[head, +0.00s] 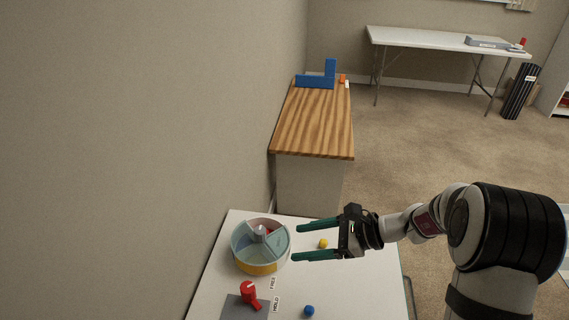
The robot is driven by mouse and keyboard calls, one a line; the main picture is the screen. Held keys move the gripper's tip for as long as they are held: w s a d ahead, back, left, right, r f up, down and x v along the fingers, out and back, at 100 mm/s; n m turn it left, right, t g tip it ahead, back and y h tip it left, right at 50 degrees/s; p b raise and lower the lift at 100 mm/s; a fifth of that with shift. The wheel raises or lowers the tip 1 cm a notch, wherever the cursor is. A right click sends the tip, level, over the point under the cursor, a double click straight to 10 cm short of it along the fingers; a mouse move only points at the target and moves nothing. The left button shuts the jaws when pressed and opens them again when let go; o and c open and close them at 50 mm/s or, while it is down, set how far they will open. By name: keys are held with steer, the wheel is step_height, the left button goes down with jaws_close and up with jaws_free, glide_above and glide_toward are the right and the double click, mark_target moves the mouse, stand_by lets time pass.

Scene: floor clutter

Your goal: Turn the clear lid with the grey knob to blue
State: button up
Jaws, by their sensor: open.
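The clear lid (248,232) sits on a round divided container (258,268) on the white table, near its left side. A grey knob (261,231) stands at the lid's middle. The container's outer side shows yellow at the front, and a little red shows behind the knob. The other sectors look pale blue-grey through the lid; I cannot tell which one the lid's opening is over. My gripper (296,243) is open, with green fingers pointing left. Its fingertips are at the container's right edge in the picture, with nothing between them; contact cannot be told.
A red lever (249,294) on a grey plate (238,310) stands in front of the container, beside labels FREE and HOLD. The wall is left; a wooden-topped cabinet (316,130) stands behind.

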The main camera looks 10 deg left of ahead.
mark_target(265, 233)
steer(key=w+f+m+t+y, duration=0.1)
steer(key=w+f+m+t, duration=0.1)
steer(key=w+f+m, duration=0.3)
steer(key=shift+n, duration=0.7)
steer(key=x, duration=1)
steer(key=w+x, duration=0.1)
steer(key=x, duration=0.4)
steer(key=shift+d+f, duration=0.2)
steer(key=shift+d, duration=0.1)
jaws_close()
